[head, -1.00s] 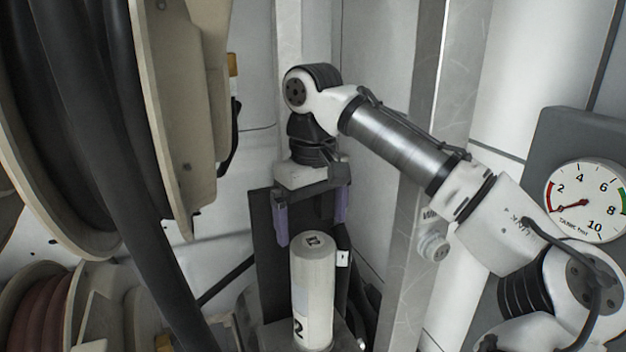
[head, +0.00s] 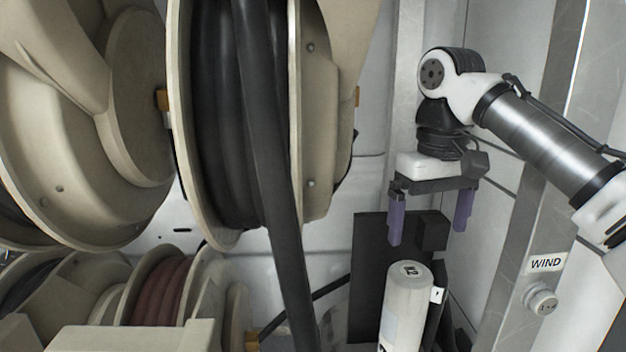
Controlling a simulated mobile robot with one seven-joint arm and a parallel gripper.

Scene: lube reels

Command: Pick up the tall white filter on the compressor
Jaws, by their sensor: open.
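The tall white filter (head: 408,305) stands upright at the lower right of the head view. It is a white cylinder with a dark mark on its top and a small white tag at its right side. Its lower end is cut off by the picture's bottom edge, and the compressor under it is out of view. My gripper (head: 430,222) points down above the filter. Its two purple fingers are spread wide, with nothing between them. The fingertips appear higher than the filter's top in the picture, and no contact shows.
A large beige reel with black hose (head: 235,120) fills the left middle. A thick black hose (head: 280,200) hangs down left of the filter. A dark panel (head: 370,270) stands behind the filter.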

